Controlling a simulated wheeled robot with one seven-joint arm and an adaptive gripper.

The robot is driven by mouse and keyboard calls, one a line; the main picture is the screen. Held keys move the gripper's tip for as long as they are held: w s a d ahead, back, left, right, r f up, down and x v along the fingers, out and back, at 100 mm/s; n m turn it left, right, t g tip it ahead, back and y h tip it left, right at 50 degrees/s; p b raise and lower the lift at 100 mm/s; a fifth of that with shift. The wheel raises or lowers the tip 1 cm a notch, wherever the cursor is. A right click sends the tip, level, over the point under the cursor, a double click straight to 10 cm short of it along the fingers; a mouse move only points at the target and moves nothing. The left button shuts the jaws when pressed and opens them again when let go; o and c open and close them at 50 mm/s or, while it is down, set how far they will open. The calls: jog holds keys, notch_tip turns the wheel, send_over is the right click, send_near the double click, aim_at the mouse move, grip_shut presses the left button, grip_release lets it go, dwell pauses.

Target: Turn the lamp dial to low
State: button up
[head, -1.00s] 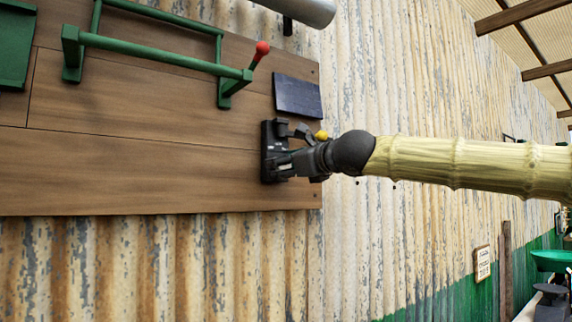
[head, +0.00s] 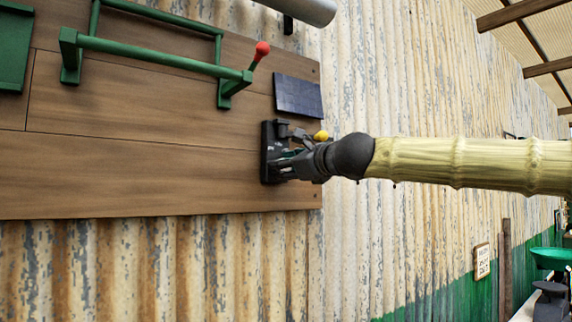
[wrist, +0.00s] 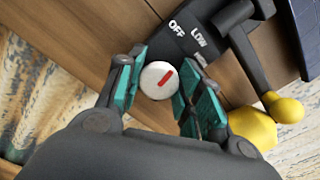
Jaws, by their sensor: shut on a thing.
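The lamp dial (wrist: 158,80) is a round white knob with a red mark, seen between my fingers in the wrist view. The red mark points up and right, roughly toward the word LOW. My gripper (wrist: 160,88) is shut on the dial, with a teal-padded finger at each side. The dial's dark plate (wrist: 185,35) shows OFF, LOW and a third label partly hidden by my right finger. In the head view my gripper (head: 295,160) is against the dark plate (head: 268,150) at the board's right end, and hides the dial.
A dark lever with a yellow ball knob (wrist: 287,110) stands close to my right finger. The wooden board (head: 150,170) also bears a green frame (head: 150,50) with a red-tipped handle (head: 261,50) and a dark blue panel (head: 298,97). A grey cylinder (head: 305,8) hangs above.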

jog(key=o, duration=1)
jog(key=v, duration=1.2)
